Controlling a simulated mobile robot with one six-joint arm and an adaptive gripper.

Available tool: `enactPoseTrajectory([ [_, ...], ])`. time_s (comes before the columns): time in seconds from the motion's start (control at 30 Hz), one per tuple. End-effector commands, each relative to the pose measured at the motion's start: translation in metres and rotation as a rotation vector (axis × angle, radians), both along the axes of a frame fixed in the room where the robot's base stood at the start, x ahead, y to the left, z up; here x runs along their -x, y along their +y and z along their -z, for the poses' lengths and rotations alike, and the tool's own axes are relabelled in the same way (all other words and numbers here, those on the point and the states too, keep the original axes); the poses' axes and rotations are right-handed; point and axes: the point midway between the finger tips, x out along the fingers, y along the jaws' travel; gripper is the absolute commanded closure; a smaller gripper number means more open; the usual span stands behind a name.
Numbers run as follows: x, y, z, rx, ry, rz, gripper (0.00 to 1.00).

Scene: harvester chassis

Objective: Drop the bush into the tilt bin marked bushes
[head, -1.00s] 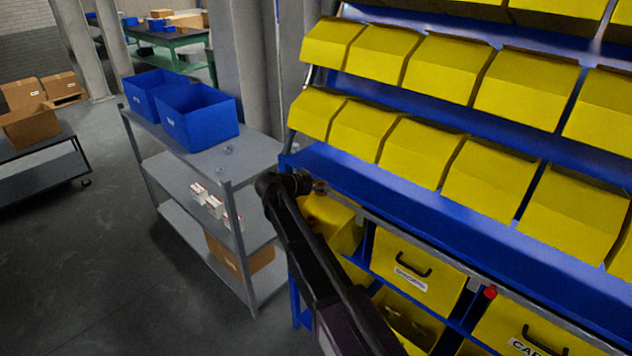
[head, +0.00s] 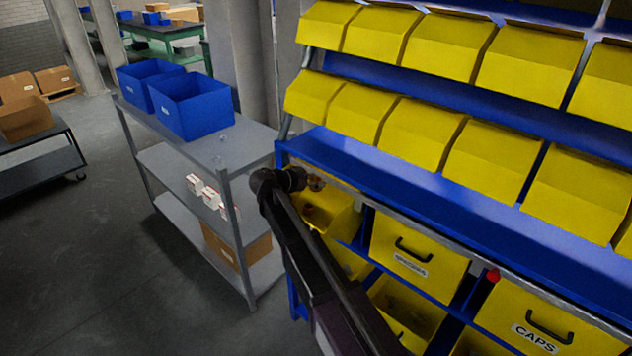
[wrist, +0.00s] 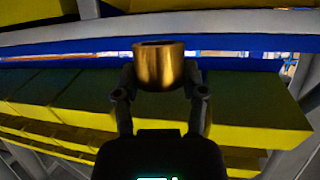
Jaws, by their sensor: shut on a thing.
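My gripper (head: 314,184) is at the left end of the blue rack, just in front of its ledge and above a tilted-out yellow bin (head: 338,216). In the wrist view my gripper (wrist: 162,84) is shut on the brass-coloured bush (wrist: 158,66), a short cylinder with a dark hole in its top. In the head view the bush (head: 316,184) is a small brownish shape at the fingertips. The bin below it is open at the top and something brown shows inside. No label shows on this bin, as my arm covers part of it.
To its right are a closed yellow bin (head: 418,250) with a hard-to-read label and one marked CAPS (head: 545,315). A small red knob (head: 493,275) sits between them. Yellow bins fill the rows above. A grey shelf cart (head: 250,150) with blue boxes stands close at left.

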Motion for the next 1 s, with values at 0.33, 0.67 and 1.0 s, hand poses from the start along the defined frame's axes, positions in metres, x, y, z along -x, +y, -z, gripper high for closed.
enactPoseTrajectory([
  [0.33,0.0,0.001,0.03,0.0,0.0,-0.001,0.96],
  [0.67,0.0,0.001,0.037,0.0,0.0,-0.001,0.96],
  [1.0,0.0,0.002,0.037,0.0,0.0,-0.002,0.25],
])
